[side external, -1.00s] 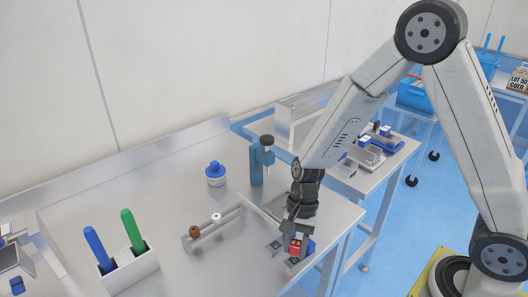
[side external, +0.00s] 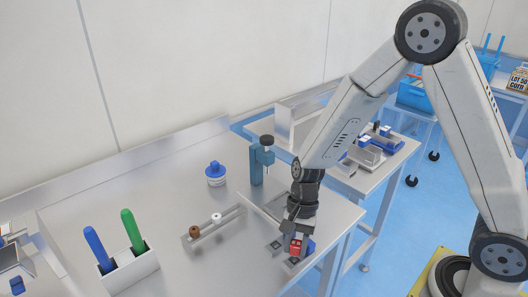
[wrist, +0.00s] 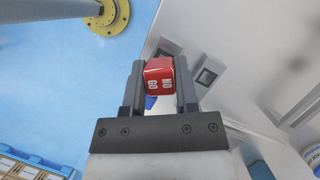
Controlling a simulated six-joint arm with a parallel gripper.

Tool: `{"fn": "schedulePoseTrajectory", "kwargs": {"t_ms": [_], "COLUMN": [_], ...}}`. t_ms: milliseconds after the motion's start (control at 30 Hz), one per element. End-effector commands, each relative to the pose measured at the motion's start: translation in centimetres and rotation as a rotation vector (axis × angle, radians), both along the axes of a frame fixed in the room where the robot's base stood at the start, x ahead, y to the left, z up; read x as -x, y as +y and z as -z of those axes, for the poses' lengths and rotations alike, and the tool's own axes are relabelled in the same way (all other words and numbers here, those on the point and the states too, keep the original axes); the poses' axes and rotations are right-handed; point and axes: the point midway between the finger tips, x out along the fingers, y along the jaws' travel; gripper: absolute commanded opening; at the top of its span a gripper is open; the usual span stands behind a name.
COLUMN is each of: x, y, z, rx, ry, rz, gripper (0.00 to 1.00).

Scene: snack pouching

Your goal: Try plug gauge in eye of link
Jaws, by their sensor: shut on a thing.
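A red block marked "NO GO" (wrist: 159,77), which looks like the plug gauge's handle, is between the two fingers of my gripper (wrist: 160,85) in the wrist view. The fingers are shut on its sides. In the side external view my gripper (side external: 297,236) is low over the table's near right corner, with the red block (side external: 296,247) below it. The gauge's pin and the link's eye cannot be made out.
Small grey square fixtures (side external: 276,246) stand close beside the gripper. A rail with brown and white knobs (side external: 213,227), a blue-capped jar (side external: 216,174), a blue stand (side external: 262,160) and a white holder with blue and green handles (side external: 128,272) are on the table (side external: 160,195).

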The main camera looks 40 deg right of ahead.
Motion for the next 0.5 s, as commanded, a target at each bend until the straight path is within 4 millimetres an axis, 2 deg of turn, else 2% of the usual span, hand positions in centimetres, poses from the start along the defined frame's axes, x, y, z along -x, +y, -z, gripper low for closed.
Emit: {"fn": "schedulePoseTrajectory", "kwargs": {"t_ms": [500], "x": [-0.03], "y": [0.01], "z": [0.69], "rx": [0.0], "ry": [0.0], "rz": [0.0], "gripper": [0.0]}}
